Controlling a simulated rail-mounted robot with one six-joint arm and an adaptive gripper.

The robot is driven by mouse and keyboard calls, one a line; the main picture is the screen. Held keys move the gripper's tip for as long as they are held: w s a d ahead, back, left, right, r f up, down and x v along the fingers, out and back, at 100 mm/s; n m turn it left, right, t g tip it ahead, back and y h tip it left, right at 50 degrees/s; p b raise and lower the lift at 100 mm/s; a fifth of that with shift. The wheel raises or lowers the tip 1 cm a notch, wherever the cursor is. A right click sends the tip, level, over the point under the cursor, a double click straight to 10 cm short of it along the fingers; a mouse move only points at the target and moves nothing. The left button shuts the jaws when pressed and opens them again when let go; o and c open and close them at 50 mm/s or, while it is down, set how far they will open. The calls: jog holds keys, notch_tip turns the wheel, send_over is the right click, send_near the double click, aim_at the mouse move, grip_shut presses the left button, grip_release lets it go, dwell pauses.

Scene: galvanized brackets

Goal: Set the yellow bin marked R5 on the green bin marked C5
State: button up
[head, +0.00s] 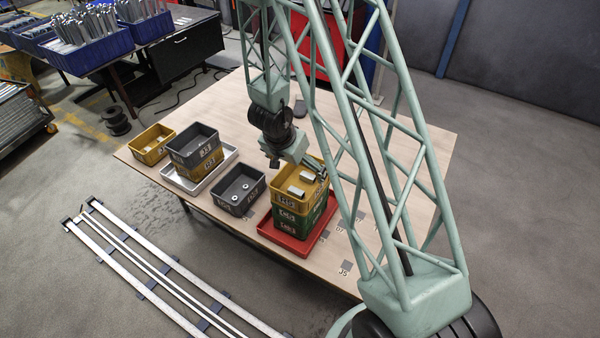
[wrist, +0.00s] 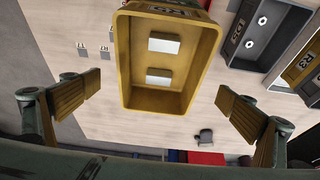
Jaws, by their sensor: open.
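A yellow bin (head: 300,187) with two pale blocks inside tops the stack at the front right. It appears seated on a green bin (head: 318,212); its front label is too small to read surely. In the head view my gripper (head: 297,163) is just above and behind the stack.
The stack stands on a red tray (head: 274,234). To its left are a grey bin (head: 239,187) with two rings, a grey bin on a yellow bin on a white tray (head: 176,182), and a small yellow bin (head: 152,144). The table behind is mostly clear.

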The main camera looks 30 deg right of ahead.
jog(key=p+v, duration=0.1)
jog(key=v, duration=0.4)
jog(key=shift+a+r, duration=0.1)
jog(key=shift+r, duration=0.1)
dwell(0.5)
